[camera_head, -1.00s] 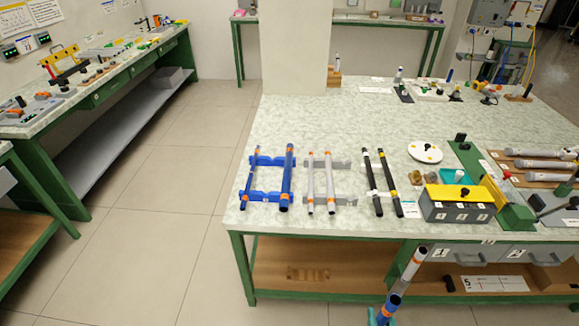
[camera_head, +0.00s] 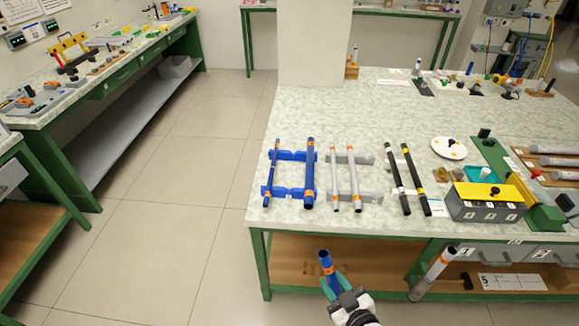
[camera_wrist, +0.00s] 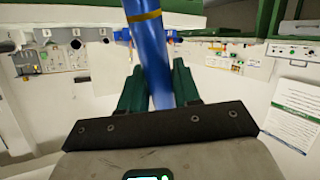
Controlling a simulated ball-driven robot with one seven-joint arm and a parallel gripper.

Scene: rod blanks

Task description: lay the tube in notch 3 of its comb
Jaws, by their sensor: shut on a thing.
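My gripper (camera_head: 332,280) is shut on a blue tube (camera_head: 326,264) with an orange band, in front of the bench's front edge. In the wrist view the green fingers (camera_wrist: 160,88) clasp the blue tube (camera_wrist: 150,45), which runs up out of the picture; a band crosses it near the top. The blue comb (camera_head: 289,156) lies on the bench's left part, apart from my gripper. A thin blue tube (camera_head: 271,170) lies across its left side and a thick blue tube (camera_head: 309,178) across its right side. Bare comb shows between them. Its notch numbers are too small to read.
A grey comb (camera_head: 368,197) with grey tubes and a set of black tubes (camera_head: 399,180) lie to the right. A grey tube (camera_head: 436,266) with an orange band leans in front of the bench (camera_head: 350,228). Open floor (camera_head: 180,210) lies to the left.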

